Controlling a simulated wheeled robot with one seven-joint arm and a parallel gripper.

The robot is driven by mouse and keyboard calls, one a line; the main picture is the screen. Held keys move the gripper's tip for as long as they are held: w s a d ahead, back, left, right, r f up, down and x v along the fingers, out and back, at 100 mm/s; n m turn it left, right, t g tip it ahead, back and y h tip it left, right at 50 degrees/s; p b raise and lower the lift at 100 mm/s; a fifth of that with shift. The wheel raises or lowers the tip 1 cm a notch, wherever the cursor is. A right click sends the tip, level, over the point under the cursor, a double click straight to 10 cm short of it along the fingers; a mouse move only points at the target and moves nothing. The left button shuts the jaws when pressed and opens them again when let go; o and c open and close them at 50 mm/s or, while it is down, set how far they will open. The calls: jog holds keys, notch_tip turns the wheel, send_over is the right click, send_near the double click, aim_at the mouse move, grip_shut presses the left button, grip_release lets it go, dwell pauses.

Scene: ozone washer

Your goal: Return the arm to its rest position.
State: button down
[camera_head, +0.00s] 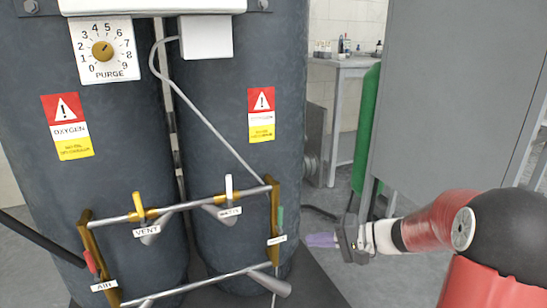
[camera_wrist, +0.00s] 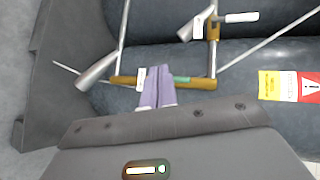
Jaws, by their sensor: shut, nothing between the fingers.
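My gripper (camera_head: 320,240) is at the right of the pipe frame in the head view, its purple fingers pointing left toward the frame's right brass bar (camera_head: 273,225). A gap shows between the fingertips and that bar. The fingers are closed together and hold nothing. In the wrist view the fingers (camera_wrist: 157,88) overlap the brass bar (camera_wrist: 200,82) in the picture, beside a green handle (camera_wrist: 181,79). My red and black arm reaches in from the lower right of the head view.
Two dark tanks (camera_head: 115,130) stand behind the pipes. The frame carries a yellow handle (camera_head: 138,204), a white handle (camera_head: 229,188) and a red handle (camera_head: 90,262). A purge dial (camera_head: 102,50) is above. A grey cabinet (camera_head: 450,90) and a green cylinder (camera_head: 368,130) stand behind my arm.

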jog(key=s+a+r+n+g+h+p, duration=0.1)
jog(key=s+a+r+n+g+h, duration=0.15)
jog(key=s, duration=0.45)
jog(key=s+a+r+n+g+h+p, duration=0.1)
jog(key=s+a+h, duration=0.25)
jog(key=s, duration=0.45)
jog(key=s+d+r+t+h+p, duration=0.1)
jog(key=s+d+r+h, duration=0.1)
jog(key=s, duration=0.3)
jog(key=s+d+r+n+t+h, duration=0.1)
jog(key=s+d+r+t+h, duration=0.1)
jog(key=s+d+h, duration=0.2)
jog(key=shift+s+r+h+p, duration=0.35)
jog(key=shift+s+h, duration=0.05)
jog(key=shift+s, duration=0.15)
